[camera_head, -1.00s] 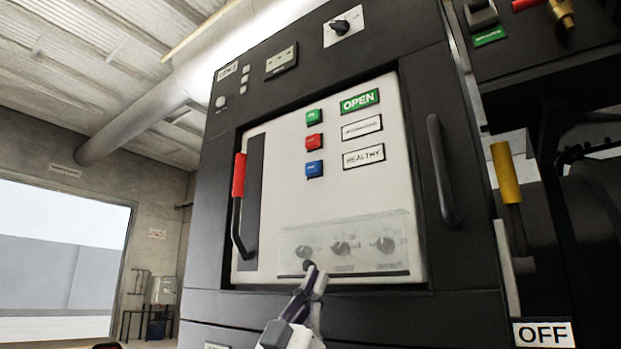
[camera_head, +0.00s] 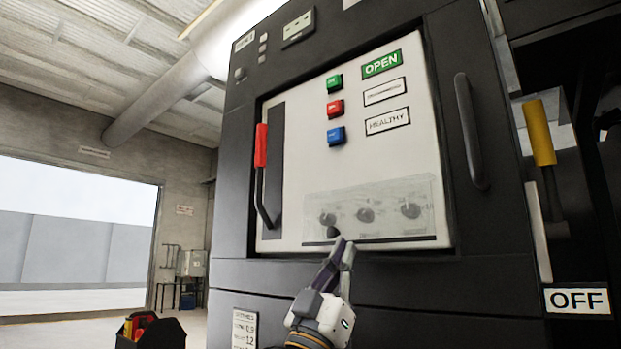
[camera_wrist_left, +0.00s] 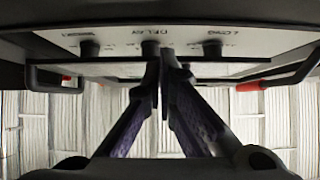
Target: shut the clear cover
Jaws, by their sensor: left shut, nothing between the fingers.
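The clear cover (camera_head: 385,191) is a see-through sheet low on the white panel, in front of a row of three dark knobs. A dark strip runs along its bottom edge, with a small dark round piece near its lower left. I cannot tell whether the cover lies flush. My left gripper (camera_head: 343,243) is shut and empty, its fingertips at the cover's lower edge, just right of the round piece; contact is unclear. In the left wrist view my left fingertips (camera_wrist_left: 165,62) are close together in front of the knobs. My right gripper is not in view.
A red-gripped lever (camera_head: 261,147) is left of the cover, and a black handle (camera_head: 470,130) stands out on the right. Green, red and blue buttons (camera_head: 335,108) sit above. A dark box with red and yellow items (camera_head: 150,330) is at lower left.

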